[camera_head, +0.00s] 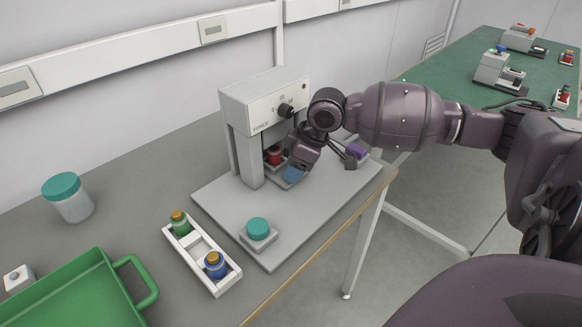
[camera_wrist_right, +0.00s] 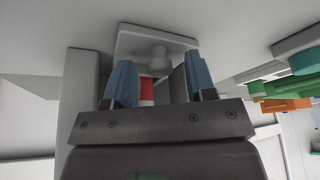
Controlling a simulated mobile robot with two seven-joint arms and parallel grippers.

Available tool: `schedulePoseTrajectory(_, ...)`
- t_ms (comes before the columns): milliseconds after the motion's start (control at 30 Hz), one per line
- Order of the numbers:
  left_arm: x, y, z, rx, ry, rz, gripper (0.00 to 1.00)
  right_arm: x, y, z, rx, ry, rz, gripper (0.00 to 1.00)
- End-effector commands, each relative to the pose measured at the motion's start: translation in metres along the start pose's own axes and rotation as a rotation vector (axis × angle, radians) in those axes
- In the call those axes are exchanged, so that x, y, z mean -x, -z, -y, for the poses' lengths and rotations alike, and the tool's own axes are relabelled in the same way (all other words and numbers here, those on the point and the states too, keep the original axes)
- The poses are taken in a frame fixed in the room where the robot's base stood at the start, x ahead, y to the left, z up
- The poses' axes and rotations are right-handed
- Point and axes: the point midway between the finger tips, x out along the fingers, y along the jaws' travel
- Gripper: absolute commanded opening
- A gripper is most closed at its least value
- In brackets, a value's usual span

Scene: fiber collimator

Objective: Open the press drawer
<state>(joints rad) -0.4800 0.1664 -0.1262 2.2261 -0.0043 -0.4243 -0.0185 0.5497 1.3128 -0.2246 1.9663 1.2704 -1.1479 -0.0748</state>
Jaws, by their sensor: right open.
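The grey press (camera_head: 265,105) stands on its base plate on the bench. Low in its opening is a red piece (camera_head: 273,155), partly hidden by the press column and my arm. My right gripper (camera_head: 294,172) is in front of the opening, its blue fingertips low over the base. In the right wrist view the two blue fingers (camera_wrist_right: 160,85) are apart. Beyond and between them show a pale plate with a rounded grey knob (camera_wrist_right: 155,55) and the red piece (camera_wrist_right: 147,90). I cannot tell whether the fingers touch the knob. My left gripper is not in view.
A teal-topped button (camera_head: 257,229) is at the base's front corner, and a purple piece (camera_head: 357,151) at its right end. A white rack (camera_head: 203,258) with two bottles, a green tray (camera_head: 85,290) and a teal-lidded jar (camera_head: 72,205) stand left.

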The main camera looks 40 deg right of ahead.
Motion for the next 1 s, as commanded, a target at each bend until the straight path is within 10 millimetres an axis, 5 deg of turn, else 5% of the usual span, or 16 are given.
schedulePoseTrajectory(300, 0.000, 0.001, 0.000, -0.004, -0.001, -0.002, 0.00, -0.001, 0.001, 0.000, 0.000, -0.001, -0.001, 0.51)
schedulePoseTrajectory(633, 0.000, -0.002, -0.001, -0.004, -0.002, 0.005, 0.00, -0.001, 0.000, 0.000, 0.000, -0.001, -0.001, 0.02)
schedulePoseTrajectory(1000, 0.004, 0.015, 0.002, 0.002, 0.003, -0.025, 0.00, 0.009, -0.006, 0.006, 0.001, -0.006, -0.006, 0.00)
